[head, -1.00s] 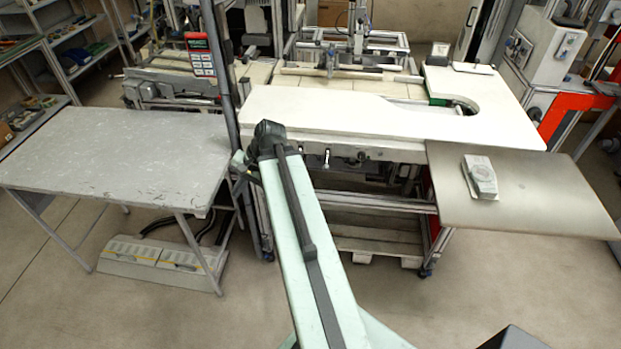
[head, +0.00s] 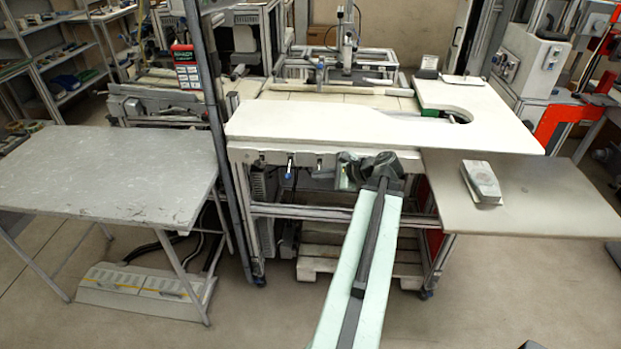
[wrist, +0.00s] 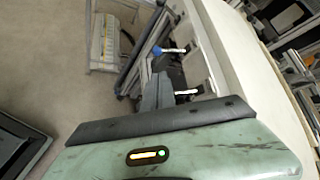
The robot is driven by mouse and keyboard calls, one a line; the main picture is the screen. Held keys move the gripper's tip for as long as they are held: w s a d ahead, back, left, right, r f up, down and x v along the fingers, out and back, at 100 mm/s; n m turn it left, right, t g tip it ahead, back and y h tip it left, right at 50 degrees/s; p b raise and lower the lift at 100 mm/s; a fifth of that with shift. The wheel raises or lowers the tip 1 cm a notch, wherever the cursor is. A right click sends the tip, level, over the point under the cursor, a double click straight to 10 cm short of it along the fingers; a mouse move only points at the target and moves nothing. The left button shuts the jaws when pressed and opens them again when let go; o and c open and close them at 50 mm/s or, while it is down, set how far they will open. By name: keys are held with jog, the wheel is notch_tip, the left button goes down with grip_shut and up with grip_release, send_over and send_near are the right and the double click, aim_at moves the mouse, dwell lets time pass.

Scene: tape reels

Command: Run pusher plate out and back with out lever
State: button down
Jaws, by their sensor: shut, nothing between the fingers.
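Under the front edge of the white-topped bench (head: 330,128) sit two small levers. One has a blue knob (head: 288,174) and also shows in the wrist view (wrist: 172,51). The other, a pale-tipped lever (head: 320,162), shows in the wrist view too (wrist: 187,92). I cannot tell which is the out lever. My gripper (wrist: 158,80) is shut and empty, pointing toward the levers with the pale-tipped one close at its right. In the head view my arm's end is right of both levers, below the bench edge. I cannot clearly pick out the pusher plate.
A grey side table (head: 110,175) stands left of the bench, past an upright post (head: 222,150). A metal shelf (head: 545,205) with a small grey box (head: 481,182) extends at the right. A gantry frame (head: 345,68) stands behind. Floor in front is open.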

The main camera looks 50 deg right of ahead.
aim_at(289, 170)
jog(key=b+x, duration=0.4)
jog(key=x, duration=0.5)
